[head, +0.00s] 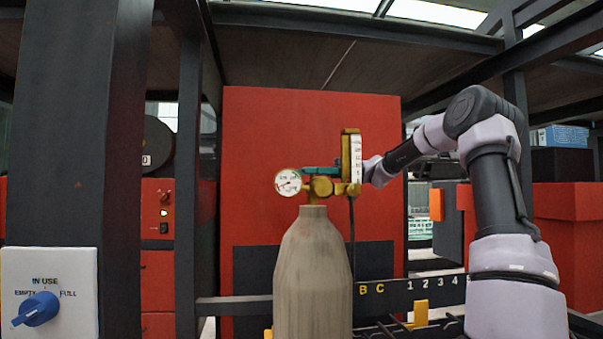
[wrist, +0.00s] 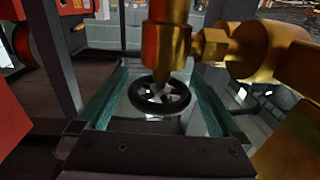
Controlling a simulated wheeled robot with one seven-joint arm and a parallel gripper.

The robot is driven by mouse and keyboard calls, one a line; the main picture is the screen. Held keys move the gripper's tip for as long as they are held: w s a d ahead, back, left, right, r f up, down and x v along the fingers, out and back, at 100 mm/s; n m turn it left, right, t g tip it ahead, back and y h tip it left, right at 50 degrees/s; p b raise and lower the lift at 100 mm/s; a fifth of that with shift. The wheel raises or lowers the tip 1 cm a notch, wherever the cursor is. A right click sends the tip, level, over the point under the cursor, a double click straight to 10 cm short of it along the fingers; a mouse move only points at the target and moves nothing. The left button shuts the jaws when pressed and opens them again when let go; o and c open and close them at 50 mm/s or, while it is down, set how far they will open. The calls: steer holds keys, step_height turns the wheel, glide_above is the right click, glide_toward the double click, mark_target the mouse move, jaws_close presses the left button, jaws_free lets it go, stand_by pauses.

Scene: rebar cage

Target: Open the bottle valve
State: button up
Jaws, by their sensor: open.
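The grey gas bottle (head: 313,275) stands upright in the middle of the head view. Its brass valve fitting (head: 322,188) carries a round white gauge (head: 288,182) on the left and an upright flow meter (head: 353,158) on the right. The valve's black spoked handwheel (wrist: 160,95) shows in the wrist view, below a brass stem (wrist: 165,45). My gripper (wrist: 161,84) is open, with one teal finger on each side of the handwheel and a gap visible to each. In the head view my gripper (head: 322,171) is at the valve, partly behind the flow meter; the handwheel is hidden there.
A brass side fitting (wrist: 245,50) lies close to the right finger. A dark post (head: 75,150) with a blue selector knob (head: 37,309) stands at left. A red panel (head: 300,130) is behind the bottle, and a lettered rail (head: 395,292) runs at lower right.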

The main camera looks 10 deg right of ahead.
steer(key=shift+s+a, duration=0.1)
steer(key=shift+a, duration=1.1)
steer(key=c, duration=1.2)
steer(key=shift+o, duration=0.2)
steer(key=shift+s+n+g, duration=0.1)
steer(key=shift+n+g, duration=0.3)
steer(key=shift+g, duration=0.3)
steer(key=n+g+h, duration=0.1)
steer(key=n+g, duration=0.1)
steer(key=s+n+g+h, duration=0.1)
steer(key=g, duration=0.2)
steer(key=n+g+h, duration=0.1)
steer(key=n+g, duration=0.1)
steer(key=g, duration=0.1)
steer(key=shift+s+d+n, duration=0.2)
steer(key=shift+d+n, duration=0.1)
steer(key=shift+s+d+n+g+h, duration=0.15)
steer(key=shift+n+g+h, duration=0.5)
steer(key=shift+g+h, duration=0.1)
steer(key=shift+s+d+n+g+h, duration=0.1)
steer(key=shift+n+g+h, duration=0.55)
steer(key=shift+h, duration=0.15)
steer(key=shift+s+d+n+g+h, duration=0.15)
steer(key=shift+n+g+h, duration=0.45)
steer(key=shift+g+h, duration=0.15)
steer(key=shift+s+d+n+g+h, duration=0.1)
steer(key=shift+n+g+h, duration=0.15)
steer(key=shift+n+h, duration=0.25)
